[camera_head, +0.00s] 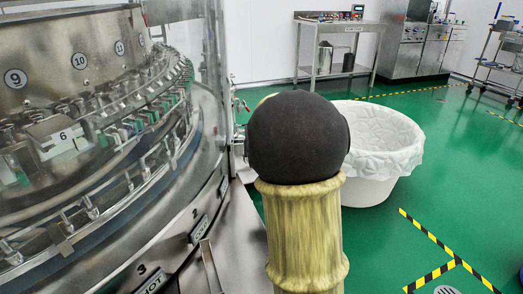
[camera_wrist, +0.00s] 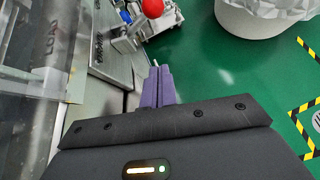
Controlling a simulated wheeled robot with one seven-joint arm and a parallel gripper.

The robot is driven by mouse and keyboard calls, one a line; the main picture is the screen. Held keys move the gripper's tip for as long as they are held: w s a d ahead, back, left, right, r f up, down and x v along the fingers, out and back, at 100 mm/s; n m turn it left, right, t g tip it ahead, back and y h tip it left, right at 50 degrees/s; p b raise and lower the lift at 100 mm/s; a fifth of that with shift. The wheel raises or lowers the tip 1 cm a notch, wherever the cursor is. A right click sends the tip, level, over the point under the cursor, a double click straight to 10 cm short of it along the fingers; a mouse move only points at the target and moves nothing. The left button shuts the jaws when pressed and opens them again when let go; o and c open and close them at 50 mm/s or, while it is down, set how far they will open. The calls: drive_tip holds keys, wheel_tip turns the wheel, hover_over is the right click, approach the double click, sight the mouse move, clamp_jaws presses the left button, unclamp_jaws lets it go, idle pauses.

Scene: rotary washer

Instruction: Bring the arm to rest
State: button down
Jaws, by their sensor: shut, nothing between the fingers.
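My gripper (camera_wrist: 157,87) shows in the wrist view with its two purple fingers side by side, shut and empty. It points down over the edge of the steel washer base, with green floor to its right. In the head view my arm stands close in front of the camera, a dark round joint above a yellowish sleeve, and it hides part of the scene. My gripper is not visible in the head view. The rotary washer (camera_head: 75,100) fills the left of the head view, with numbered panels and metal clamps behind a clear guard.
A white bin with a white liner (camera_head: 380,150) stands on the floor right of my arm; it also shows in the wrist view (camera_wrist: 250,20). A red knob (camera_wrist: 153,8) is near the fingers. A steel table (camera_head: 340,28) stands at the back. Green floor is open at right.

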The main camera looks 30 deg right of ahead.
drive_tip(key=shift+w, duration=0.2)
